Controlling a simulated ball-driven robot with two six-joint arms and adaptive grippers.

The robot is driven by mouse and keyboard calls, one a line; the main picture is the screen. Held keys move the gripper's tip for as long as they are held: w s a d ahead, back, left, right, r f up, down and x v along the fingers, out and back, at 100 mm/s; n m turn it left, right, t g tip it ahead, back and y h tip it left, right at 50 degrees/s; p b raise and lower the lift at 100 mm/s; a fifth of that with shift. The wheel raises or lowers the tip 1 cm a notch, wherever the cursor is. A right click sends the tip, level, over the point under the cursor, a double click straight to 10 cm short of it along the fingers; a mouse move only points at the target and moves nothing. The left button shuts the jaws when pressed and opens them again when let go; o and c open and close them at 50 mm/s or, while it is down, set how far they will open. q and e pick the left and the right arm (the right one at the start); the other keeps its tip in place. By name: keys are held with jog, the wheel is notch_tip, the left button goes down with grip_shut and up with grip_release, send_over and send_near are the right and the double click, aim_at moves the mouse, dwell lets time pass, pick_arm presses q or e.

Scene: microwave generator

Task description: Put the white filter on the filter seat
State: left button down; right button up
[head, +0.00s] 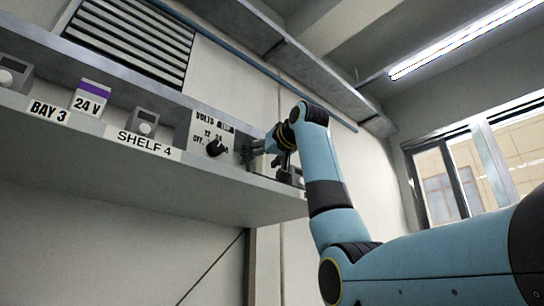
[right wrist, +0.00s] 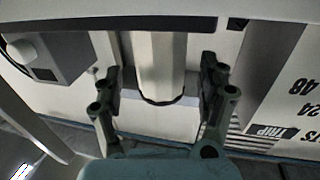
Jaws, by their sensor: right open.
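My right gripper (head: 252,155) is at the shelf front, just right of the VOLTS dial box. In the right wrist view my right gripper (right wrist: 159,72) is open, with one finger on each side of a cream-white faceted piece (right wrist: 160,50). That piece has a dark edge at its near end and stands in front of a wider pale block. I cannot tell whether it is the white filter or part of the filter seat. Gaps show between it and both fingers. In the head view the gripper and wrist mostly hide this spot. My left gripper is not in view.
The shelf (head: 150,180) carries a box with a purple band marked 24 V (head: 91,98), small grey knob boxes and the VOLTS dial box (head: 208,135). In the right wrist view a grey box with a white knob (right wrist: 55,55) stands left of the gripper.

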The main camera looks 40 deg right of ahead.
jog(key=s+a+b, duration=0.1)
jog(key=s+b, duration=0.2)
jog(key=s, duration=0.6)
jog(key=shift+a+b, duration=0.15)
jog(key=shift+b, duration=0.25)
